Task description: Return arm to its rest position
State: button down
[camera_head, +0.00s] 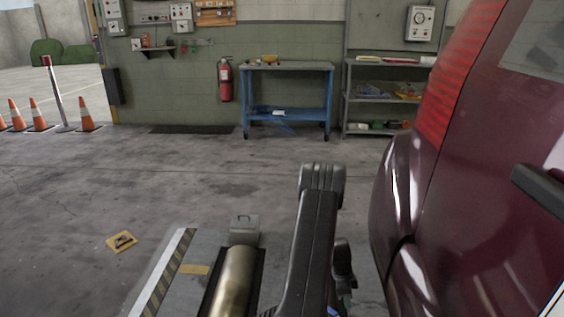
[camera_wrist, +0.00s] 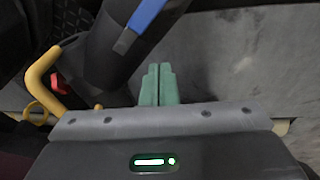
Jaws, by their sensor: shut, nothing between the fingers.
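My arm rises from the bottom middle of the head view, with its top joint bent over between the roller and the dark red car. My gripper (camera_wrist: 158,84) shows in the wrist view. Its two green fingers are pressed together with nothing between them. A dark link of mine with a blue stripe lies just beyond the fingers. The gripper's fingers are not clearly visible in the head view, where the arm hides them.
The dark red car (camera_head: 470,190) stands close on the right. A brass roller (camera_head: 233,285) lies in the floor plate left of my arm. A blue workbench (camera_head: 287,95), grey shelf (camera_head: 378,92), extinguisher (camera_head: 225,80) and cones (camera_head: 39,115) stand farther back.

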jog(key=d+m+p, duration=0.1)
jog(key=m, duration=0.1)
jog(key=s+d+m+p, duration=0.1)
jog(key=m, duration=0.2)
jog(key=s+d+m+g+p, duration=0.1)
jog(key=m, duration=0.2)
jog(key=shift+s+f, duration=0.1)
jog(key=shift+f, duration=0.3)
